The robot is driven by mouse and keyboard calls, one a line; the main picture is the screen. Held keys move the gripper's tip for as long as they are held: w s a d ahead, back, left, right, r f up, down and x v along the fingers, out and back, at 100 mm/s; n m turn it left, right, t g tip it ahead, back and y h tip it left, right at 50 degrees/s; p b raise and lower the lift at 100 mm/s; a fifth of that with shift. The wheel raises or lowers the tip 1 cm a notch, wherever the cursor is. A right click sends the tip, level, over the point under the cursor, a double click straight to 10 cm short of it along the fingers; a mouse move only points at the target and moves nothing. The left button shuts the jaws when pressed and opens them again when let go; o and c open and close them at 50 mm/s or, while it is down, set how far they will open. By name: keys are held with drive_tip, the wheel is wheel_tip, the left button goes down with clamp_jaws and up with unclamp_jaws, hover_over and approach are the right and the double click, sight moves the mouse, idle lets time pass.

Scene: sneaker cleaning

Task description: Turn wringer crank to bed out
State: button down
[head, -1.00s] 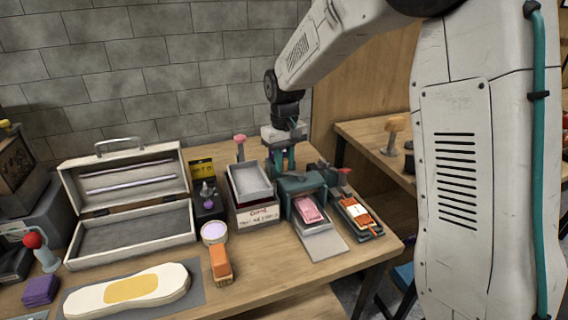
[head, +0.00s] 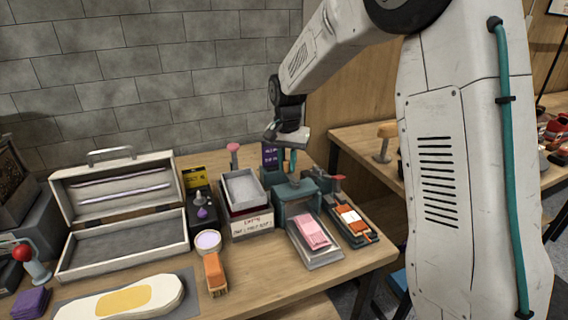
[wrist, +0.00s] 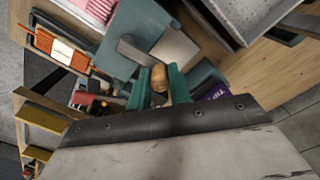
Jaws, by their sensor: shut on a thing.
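The wringer (head: 296,194) is a teal box near the right end of the table. Its grey bed (head: 322,256) sticks out at the front with a pink striped pad (head: 312,231) on it. My gripper (head: 291,168) is at the wringer's back. In the wrist view my gripper (wrist: 160,88) has its teal fingers shut on the wooden knob (wrist: 158,75) of the crank. The crank's grey arm (wrist: 135,50) runs from the knob toward the wringer body (wrist: 133,22). In the head view the crank is hidden.
A grey tray (head: 243,188) on a labelled box stands left of the wringer. A tray with an orange and white item (head: 349,218) lies close on the right. A purple sign (head: 270,157) stands behind. An orange brush (head: 215,272) and open toolbox (head: 125,245) are further left.

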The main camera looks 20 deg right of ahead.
drive_tip(key=shift+d+m, duration=0.25)
drive_tip(key=shift+m, duration=0.25)
drive_tip(key=c, duration=1.3)
unclamp_jaws()
wheel_tip(320, 180, up, 8)
drive_tip(key=shift+f, duration=0.1)
